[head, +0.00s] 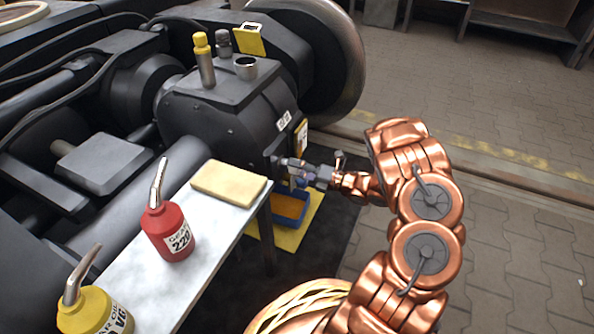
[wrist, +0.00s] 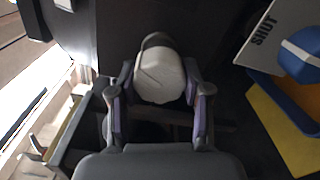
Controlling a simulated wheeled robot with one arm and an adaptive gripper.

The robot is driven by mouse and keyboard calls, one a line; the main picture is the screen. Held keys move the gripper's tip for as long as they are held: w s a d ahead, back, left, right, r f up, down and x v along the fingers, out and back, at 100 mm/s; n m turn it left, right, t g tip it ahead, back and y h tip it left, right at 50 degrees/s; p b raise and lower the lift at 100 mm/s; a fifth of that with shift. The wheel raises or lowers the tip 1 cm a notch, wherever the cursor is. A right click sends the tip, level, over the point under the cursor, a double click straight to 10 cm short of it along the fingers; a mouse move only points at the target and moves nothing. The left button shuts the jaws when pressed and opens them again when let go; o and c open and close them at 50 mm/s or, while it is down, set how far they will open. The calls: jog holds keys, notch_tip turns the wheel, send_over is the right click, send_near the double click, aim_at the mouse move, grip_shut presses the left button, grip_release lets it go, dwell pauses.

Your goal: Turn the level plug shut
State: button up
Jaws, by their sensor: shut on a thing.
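My gripper (head: 284,166) reaches from the right to the lower side of the dark gearbox housing (head: 215,115) in the head view. In the wrist view my gripper (wrist: 158,85) has one finger on each side of a pale, rounded plug (wrist: 159,76) and is shut on it. A dark curved band shows around the plug's far edge. The plug's seat is hidden behind it, so I cannot tell how far in it sits. In the head view the plug is hidden by my gripper. A pale plate marked SHUT (wrist: 264,30) shows at the upper right in the wrist view.
A blue tray (head: 303,219) holding brownish liquid stands on a yellow mat (head: 262,245) below. A bench (head: 205,277) bears a red oil can (head: 168,232), a yellow can (head: 92,312) and a tan pad (head: 229,183). A wheel (head: 345,60) stands behind.

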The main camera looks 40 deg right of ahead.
jog(key=n, duration=0.5)
jog(key=shift+f, duration=0.1)
jog(key=shift+n, duration=0.4)
jog(key=o, duration=1.2)
jog(key=shift+c, duration=0.2)
jog(key=shift+d, duration=0.1)
jog(key=v, duration=1.2)
